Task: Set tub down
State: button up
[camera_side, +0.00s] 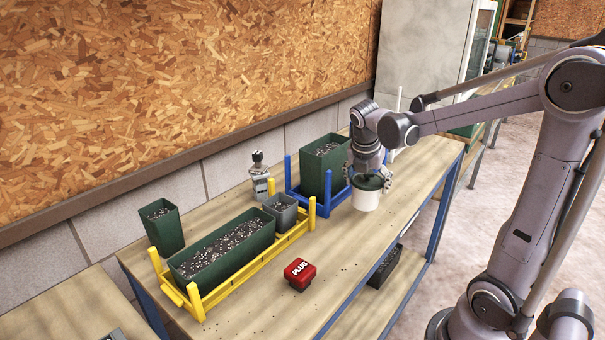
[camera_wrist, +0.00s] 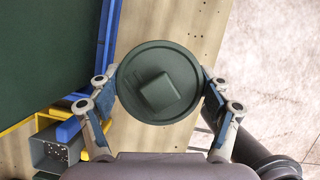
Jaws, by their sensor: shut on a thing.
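A white tub (camera_side: 366,199) with a dark green lid is near the right part of the wooden table. In the wrist view its round green lid (camera_wrist: 160,58) with a square knob faces the camera. My gripper (camera_side: 369,180) is shut on the tub from above, with one finger on each side of the lid. The fingers also show in the wrist view (camera_wrist: 159,92). The tub looks upright and at or very near the table top; I cannot tell whether its base touches.
A green bin in a blue rack (camera_side: 291,181) stands just left of the tub. A long green trough (camera_side: 225,248) sits in a yellow rack. A red PLUG block (camera_side: 300,273) lies at the front. The table's right edge (camera_side: 432,205) is close; the front middle is mostly clear.

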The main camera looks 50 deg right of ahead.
aim_at(361, 197)
jog(key=shift+w+a+f, duration=0.25)
jog(key=shift+w+f, duration=0.15)
jog(key=shift+w, duration=0.1)
jog(key=shift+f, duration=1.95)
jog(key=shift+f, duration=0.15)
jog(key=o, duration=0.8)
jog(key=shift+o, duration=0.2)
